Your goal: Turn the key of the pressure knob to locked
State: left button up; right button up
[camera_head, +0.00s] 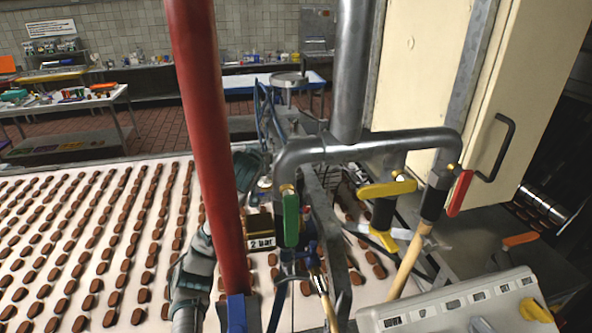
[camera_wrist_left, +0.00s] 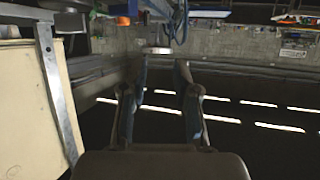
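In the head view a small dark block with a gold top (camera_head: 260,222) carries a "2 bar" label (camera_head: 262,244), just right of a red pipe. A pressure knob and its key cannot be told apart for sure among the fittings there. My left arm (camera_head: 190,275) rises behind the red pipe and shows again to its right, near the valves. In the left wrist view my left gripper (camera_wrist_left: 161,70) has its two fingers apart with nothing between them. A round silver part (camera_wrist_left: 158,50) shows beyond the fingertips. My right gripper is not in view.
The thick red pipe (camera_head: 208,130) partly hides my left arm. Grey pipes carry green (camera_head: 291,218), yellow (camera_head: 385,189) and red (camera_head: 460,193) valve handles. A white belt (camera_head: 50,318) bears rows of brown biscuits. A cream cabinet (camera_head: 425,80) stands right.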

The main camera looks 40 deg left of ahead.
pick_arm(q)
jog(key=shift+s+a+r, duration=0.3)
jog(key=shift+s+a, duration=0.2)
jog(key=shift+a, duration=0.1)
jog(key=shift+s+a+r, duration=0.25)
jog(key=shift+s+a, duration=0.2)
jog(key=shift+a, duration=0.15)
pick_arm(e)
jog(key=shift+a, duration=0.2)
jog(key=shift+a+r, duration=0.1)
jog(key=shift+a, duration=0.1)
pick_arm(q)
jog(key=v, duration=1.2)
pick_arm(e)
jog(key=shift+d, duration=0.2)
pick_arm(q)
jog(key=shift+o, duration=0.3)
jog(key=shift+w, duration=0.15)
